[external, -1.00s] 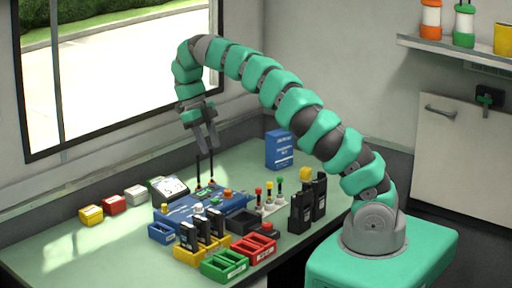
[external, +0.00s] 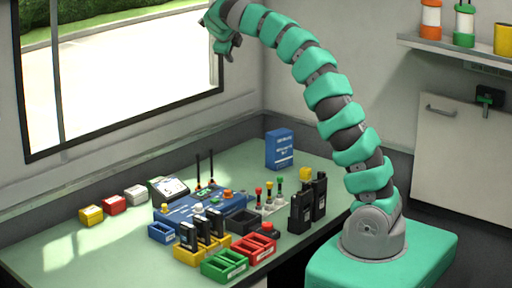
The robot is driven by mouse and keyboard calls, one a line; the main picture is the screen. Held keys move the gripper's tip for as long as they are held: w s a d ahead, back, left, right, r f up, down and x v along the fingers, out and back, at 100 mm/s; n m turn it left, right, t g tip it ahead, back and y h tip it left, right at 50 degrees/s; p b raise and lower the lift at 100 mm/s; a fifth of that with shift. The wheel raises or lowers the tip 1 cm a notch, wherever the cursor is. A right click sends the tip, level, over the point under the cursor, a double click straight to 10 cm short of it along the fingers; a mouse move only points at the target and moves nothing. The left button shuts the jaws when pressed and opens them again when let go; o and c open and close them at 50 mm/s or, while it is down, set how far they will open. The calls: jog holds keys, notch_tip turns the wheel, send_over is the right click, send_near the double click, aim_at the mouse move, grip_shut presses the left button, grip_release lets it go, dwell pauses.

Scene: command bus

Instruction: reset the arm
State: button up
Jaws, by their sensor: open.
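My arm rises from my green base and arches up and to the left. My gripper (external: 222,48) is high above the table, in front of the window, near the top of the picture. It is apart from everything on the table, and I see nothing held in it. The finger tips are small and partly turned away. Below it, the blue device (external: 205,212) with two thin black antennas stands on the green table (external: 105,247).
Black radios (external: 306,206) stand at the table's right. Yellow, green and red trays (external: 254,249), some holding radios, are at the front. A blue box (external: 280,149) stands at the back. Small coloured boxes (external: 114,205) line the left. A shelf (external: 455,47) is at right.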

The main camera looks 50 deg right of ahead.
notch_tip(320, 180, up, 23)
jog(key=d+n+t+h, duration=0.3)
jog(key=n+t+h, duration=0.1)
jog(key=t, duration=0.3)
jog(key=s+a+r+n+t+y+b, duration=0.1)
jog(key=s+a+r+n+t+y, duration=0.3)
jog(key=a+r+n, duration=0.45)
jog(key=s+a+r+n+t+y+b, duration=0.1)
jog(key=s+a+r+n+t+y, duration=0.25)
jog(key=a+r+n+t, duration=0.45)
jog(key=s+a+f+n+g+y+p, duration=0.2)
jog(key=s+a+f+n+g+y, duration=0.15)
jog(key=s+a+f+n, duration=0.35)
jog(key=s+a+f+n+g+y+p, duration=0.1)
jog(key=s+a+f+n+g+y, duration=0.2)
jog(key=s+n, duration=0.45)
notch_tip(320, 180, down, 28)
jog(key=s+m+g+h+b, duration=0.1)
jog(key=m+b, duration=0.1)
jog(key=b, duration=2.5)
jog(key=shift+a+b, duration=0.2)
jog(key=shift+b, duration=0.15)
